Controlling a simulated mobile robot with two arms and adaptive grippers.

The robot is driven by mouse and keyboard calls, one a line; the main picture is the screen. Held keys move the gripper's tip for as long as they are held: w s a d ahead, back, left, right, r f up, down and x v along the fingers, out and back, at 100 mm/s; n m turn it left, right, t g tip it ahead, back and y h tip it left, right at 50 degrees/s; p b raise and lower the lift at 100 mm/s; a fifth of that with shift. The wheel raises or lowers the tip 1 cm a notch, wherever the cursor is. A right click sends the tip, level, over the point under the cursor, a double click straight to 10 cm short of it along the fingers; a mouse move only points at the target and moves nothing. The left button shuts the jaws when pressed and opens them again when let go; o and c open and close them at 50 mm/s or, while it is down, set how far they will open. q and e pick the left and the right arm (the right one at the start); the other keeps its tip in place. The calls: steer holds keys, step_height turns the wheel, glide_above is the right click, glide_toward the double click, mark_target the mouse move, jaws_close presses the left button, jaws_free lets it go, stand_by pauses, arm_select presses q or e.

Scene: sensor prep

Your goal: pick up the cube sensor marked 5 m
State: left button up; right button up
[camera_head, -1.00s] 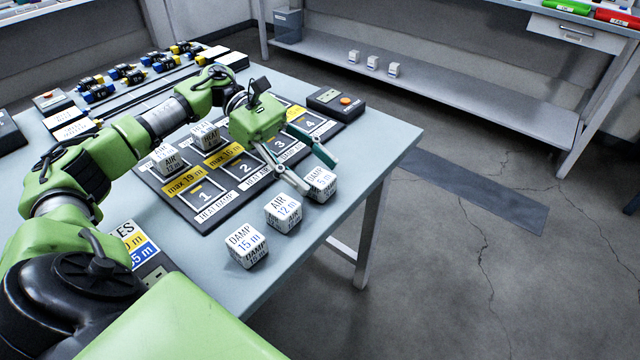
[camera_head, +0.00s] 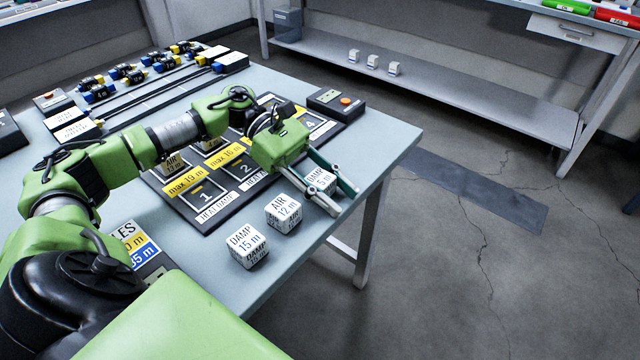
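The white cube sensor marked 5 m (camera_head: 318,179) sits near the table's right edge, partly covered by my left gripper (camera_head: 343,200). The gripper's two fingers are spread, one on each side of the cube as seen from the head. I cannot tell whether they touch it. The cube marked AIR 12 m (camera_head: 283,213) and the cube marked DAMP 15 m (camera_head: 247,245) stand in a row nearer to me. Another cube (camera_head: 172,163) is on the numbered board, partly hidden by my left arm. My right gripper is not in view.
The dark board (camera_head: 188,212) with numbered squares and yellow labels lies left of the cubes. A box with an orange button (camera_head: 337,102) stands behind. The table (camera_head: 300,257) ends close to the right of the cubes. Small cubes (camera_head: 373,62) sit on a far shelf.

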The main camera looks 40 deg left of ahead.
mark_target(336, 178)
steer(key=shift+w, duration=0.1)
arm_select(q)
steer(key=shift+r, duration=0.55)
step_height(336, 178, up, 2)
steer(key=shift+w+a+r, duration=0.1)
steer(key=shift+w+r, duration=0.05)
steer(key=shift+r, duration=0.05)
steer(key=w+a+r+p, duration=0.1)
steer(key=w+a+r, duration=0.8)
steer(key=shift+w+a+r, duration=0.25)
steer(key=shift+w+a, duration=0.1)
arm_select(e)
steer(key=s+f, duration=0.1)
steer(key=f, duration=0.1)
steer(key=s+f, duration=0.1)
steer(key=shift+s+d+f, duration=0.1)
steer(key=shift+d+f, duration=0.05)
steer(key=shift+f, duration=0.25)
